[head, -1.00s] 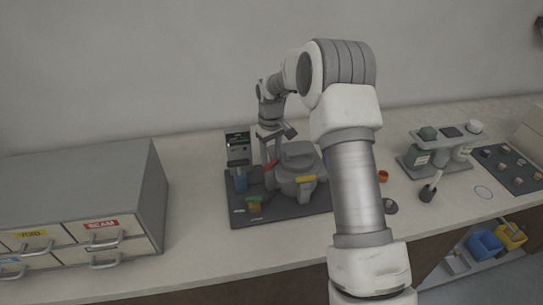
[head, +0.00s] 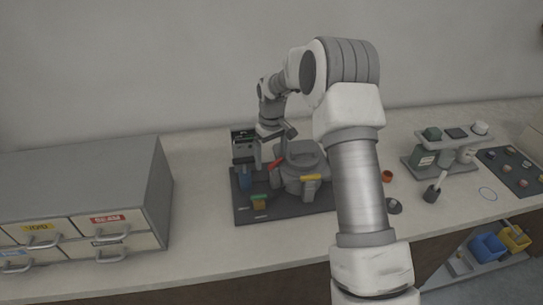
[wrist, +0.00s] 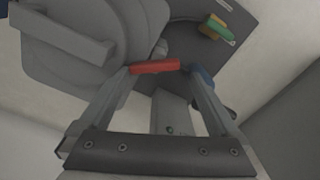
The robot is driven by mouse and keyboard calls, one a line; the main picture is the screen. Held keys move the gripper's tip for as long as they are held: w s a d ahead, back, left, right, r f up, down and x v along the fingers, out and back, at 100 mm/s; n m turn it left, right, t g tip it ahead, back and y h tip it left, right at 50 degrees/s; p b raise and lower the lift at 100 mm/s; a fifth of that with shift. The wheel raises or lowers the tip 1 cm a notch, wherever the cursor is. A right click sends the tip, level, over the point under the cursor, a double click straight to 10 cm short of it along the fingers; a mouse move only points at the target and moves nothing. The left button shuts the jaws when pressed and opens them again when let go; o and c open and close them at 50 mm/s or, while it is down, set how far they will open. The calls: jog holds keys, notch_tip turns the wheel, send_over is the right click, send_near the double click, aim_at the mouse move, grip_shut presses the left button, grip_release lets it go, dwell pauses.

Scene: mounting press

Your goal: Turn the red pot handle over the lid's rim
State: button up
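The red pot handle (head: 276,163) is a short bar at the left of the grey pot (head: 288,184), tilted up to the right. The pot's grey lid (head: 302,154) is on top. In the wrist view the red handle (wrist: 155,67) lies crosswise between my fingertips, by the round lid's edge (wrist: 60,75). My gripper (head: 270,150) points down at the pot's left side. It looks open, with a finger near each end of the handle (wrist: 157,70). I cannot tell whether the fingers touch it.
A yellow handle (head: 311,177) is on the pot's front. A drawer cabinet (head: 100,190) stands left. A small rack (head: 450,140) stands right.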

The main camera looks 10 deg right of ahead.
jog(key=shift+s+d+f, duration=0.15)
jog(key=shift+d, duration=0.25)
jog(key=shift+s+d+f, duration=0.1)
jog(key=shift+s+d, duration=0.05)
jog(key=shift+d, duration=0.2)
jog(key=shift+w+a, duration=0.15)
jog(key=shift+a, duration=0.05)
notch_tip(320, 180, up, 7)
jog(key=p, duration=0.3)
jog(key=shift+d+p, duration=0.1)
jog(key=shift+p, duration=0.25)
jog(key=shift+r, duration=0.2)
notch_tip(320, 180, up, 13)
jog(key=p, duration=0.9)
send_over(275, 161)
jog(key=shift+w+a+r, duration=0.15)
jog(key=shift+w+a, duration=0.1)
jog(key=shift+a, duration=0.05)
